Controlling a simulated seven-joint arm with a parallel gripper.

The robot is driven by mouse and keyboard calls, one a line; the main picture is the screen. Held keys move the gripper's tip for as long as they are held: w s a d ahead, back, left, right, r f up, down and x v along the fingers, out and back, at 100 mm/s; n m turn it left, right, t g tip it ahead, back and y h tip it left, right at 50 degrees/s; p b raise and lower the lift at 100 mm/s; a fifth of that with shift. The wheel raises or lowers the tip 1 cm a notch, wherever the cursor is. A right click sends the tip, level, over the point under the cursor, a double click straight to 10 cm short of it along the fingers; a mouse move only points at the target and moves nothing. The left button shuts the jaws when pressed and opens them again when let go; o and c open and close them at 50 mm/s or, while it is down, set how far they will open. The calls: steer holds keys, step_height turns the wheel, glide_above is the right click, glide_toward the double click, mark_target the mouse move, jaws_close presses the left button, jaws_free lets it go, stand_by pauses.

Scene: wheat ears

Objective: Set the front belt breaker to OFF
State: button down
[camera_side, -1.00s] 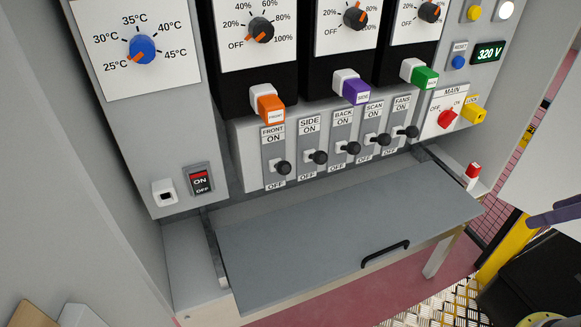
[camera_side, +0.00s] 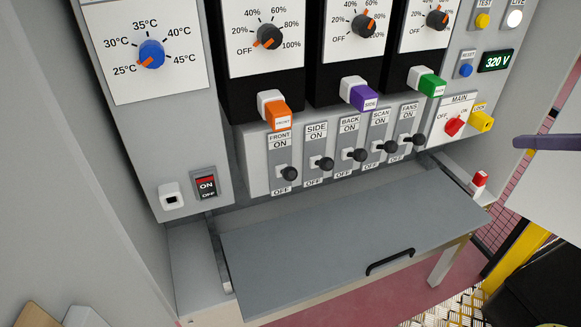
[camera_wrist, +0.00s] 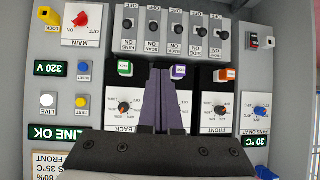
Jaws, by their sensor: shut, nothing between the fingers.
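The front belt breaker (camera_side: 281,160) is the leftmost of a row of upright lever switches in the side view. ON is printed at its top and OFF at its bottom. Its black knob (camera_side: 289,173) sits nearer the OFF label, but it juts out, so I cannot tell its setting. In the upside-down wrist view, the front breaker's knob (camera_wrist: 223,34) is rightmost in the row. My gripper (camera_wrist: 166,72) is shut and empty, its purple-grey fingers pointing toward the panel. In the side view, only a purple-grey finger (camera_side: 545,142) seems to show at the right edge, apart from the breakers.
Neighbouring side (camera_side: 319,157), back, scan and fans breakers stand close beside it. Orange (camera_side: 275,113), purple and green plugs jut out above the row. A grey shelf (camera_side: 350,230) with a black handle projects below. A red main switch (camera_side: 454,126) is at right.

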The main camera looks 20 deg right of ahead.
steer(key=w+a+r+t, duration=0.3)
steer(key=w+r+t, duration=0.35)
steer(key=w, duration=0.65)
steer(key=w+a+m+h, duration=0.2)
steer(key=w+a, duration=0.3)
steer(key=w, duration=0.3)
steer(key=s+a+f+n+y, duration=0.1)
steer(key=a+f+n, duration=0.3)
steer(key=a+f, duration=1.5)
steer(key=shift+s+a+f+g+y, duration=0.35)
steer(key=shift+f+y, duration=0.25)
steer(key=shift+f, duration=0.3)
steer(key=shift+w, duration=0.1)
